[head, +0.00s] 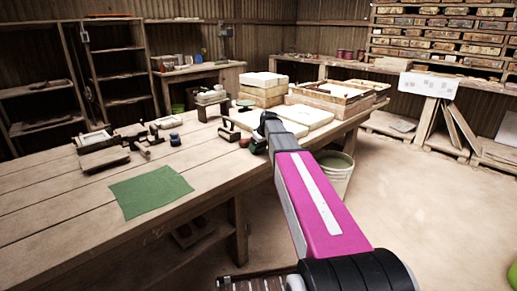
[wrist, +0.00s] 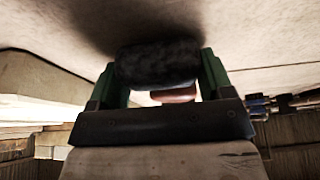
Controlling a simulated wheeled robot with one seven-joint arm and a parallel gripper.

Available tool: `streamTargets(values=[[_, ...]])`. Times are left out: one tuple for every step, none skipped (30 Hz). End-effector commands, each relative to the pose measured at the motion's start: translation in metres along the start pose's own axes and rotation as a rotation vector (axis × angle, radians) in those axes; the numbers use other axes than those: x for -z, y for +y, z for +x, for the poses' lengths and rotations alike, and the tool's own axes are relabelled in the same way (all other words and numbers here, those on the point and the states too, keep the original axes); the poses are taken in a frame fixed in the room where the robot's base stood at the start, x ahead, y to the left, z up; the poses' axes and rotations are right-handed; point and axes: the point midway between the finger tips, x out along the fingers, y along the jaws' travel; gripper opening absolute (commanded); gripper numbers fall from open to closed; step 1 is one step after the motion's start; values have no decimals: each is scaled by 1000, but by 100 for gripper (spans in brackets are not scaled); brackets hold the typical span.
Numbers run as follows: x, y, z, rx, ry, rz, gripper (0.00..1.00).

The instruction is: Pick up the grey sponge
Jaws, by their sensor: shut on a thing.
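My gripper (head: 258,143) is over the right part of the workbench in the head view, partly hidden behind my magenta arm. In the wrist view my gripper (wrist: 160,72) has its two green fingers closed on a dark grey, rough, rounded block, which looks like the grey sponge (wrist: 160,60). The sponge spans the gap between the fingers and is close to a pale surface with a dark shadow on it. Whether it touches that surface I cannot tell. In the head view the sponge is hidden or too small to make out.
The wooden workbench (head: 50,195) bears a green cloth (head: 150,190), several small tools at the left, and white slabs (head: 302,114) and a wooden tray (head: 330,99) behind my gripper. A pale bucket (head: 336,177) stands on the floor right of the bench.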

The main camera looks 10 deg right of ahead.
Motion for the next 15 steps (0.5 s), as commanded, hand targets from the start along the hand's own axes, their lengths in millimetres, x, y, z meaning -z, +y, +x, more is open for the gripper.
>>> streamTargets(values=[[1, 0, -2, 0, 0, 0, 51], [2, 0, -4, 0, 0, 0, 51], [3, 0, -6, 0, 1, 0, 51], [4, 0, -9, 0, 1, 0, 51], [5, 0, -12, 0, 1, 0, 51], [7, 0, -16, -1, 1, 0, 51], [8, 0, -19, -1, 1, 0, 51], [10, 0, -24, -1, 2, -1, 51], [13, 0, -30, -1, 2, -1, 51], [15, 0, -36, -1, 2, -1, 51], [17, -4, -41, 0, 1, -2, 51], [18, -17, -45, 1, 1, -3, 51], [19, -24, -48, 1, 1, -3, 51], [21, -32, -52, 0, 2, -4, 51], [24, -41, -57, 0, 2, -4, 51]])
